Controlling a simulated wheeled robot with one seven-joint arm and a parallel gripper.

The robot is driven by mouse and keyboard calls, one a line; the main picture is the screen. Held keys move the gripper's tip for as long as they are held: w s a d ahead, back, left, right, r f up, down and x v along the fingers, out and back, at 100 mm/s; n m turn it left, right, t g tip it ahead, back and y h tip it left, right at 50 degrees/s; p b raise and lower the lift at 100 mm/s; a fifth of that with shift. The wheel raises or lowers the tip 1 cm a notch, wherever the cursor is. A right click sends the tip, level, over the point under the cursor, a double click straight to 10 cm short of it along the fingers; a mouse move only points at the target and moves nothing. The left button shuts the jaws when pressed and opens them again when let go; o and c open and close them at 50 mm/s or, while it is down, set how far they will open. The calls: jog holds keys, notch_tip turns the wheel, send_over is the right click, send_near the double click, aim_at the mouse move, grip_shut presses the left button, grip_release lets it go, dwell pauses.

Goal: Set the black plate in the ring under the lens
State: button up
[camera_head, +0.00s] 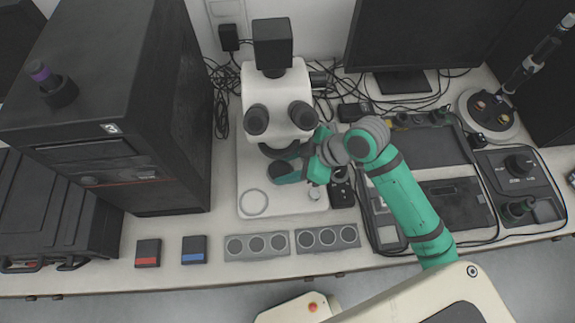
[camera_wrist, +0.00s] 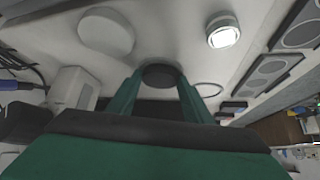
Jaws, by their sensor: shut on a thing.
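The black plate, a small dark disc (camera_wrist: 160,70), shows between my two green fingertips in the wrist view. My gripper (camera_wrist: 160,88) is shut on it. In the head view my gripper (camera_head: 288,174) is over the white microscope base (camera_head: 290,205), below the eyepieces. A thin ring outline (camera_head: 254,202) lies on the base's front left; an outline (camera_wrist: 208,89) also shows beside my right finger in the wrist view. A larger pale disc (camera_wrist: 106,32) lies up and left of the plate there. The lens is hidden, and I cannot tell the plate's height above the base.
The microscope (camera_head: 276,100) stands close behind my gripper. A silver knob (camera_head: 314,193) is on the base at right. Trays with round wells (camera_head: 257,246) lie in front. A black tower (camera_head: 130,110) stands left, a monitor (camera_head: 420,45) behind right, and cables run behind.

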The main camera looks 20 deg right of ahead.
jog(key=o, duration=1)
jog(key=v, duration=1.2)
jog(key=shift+r, duration=0.1)
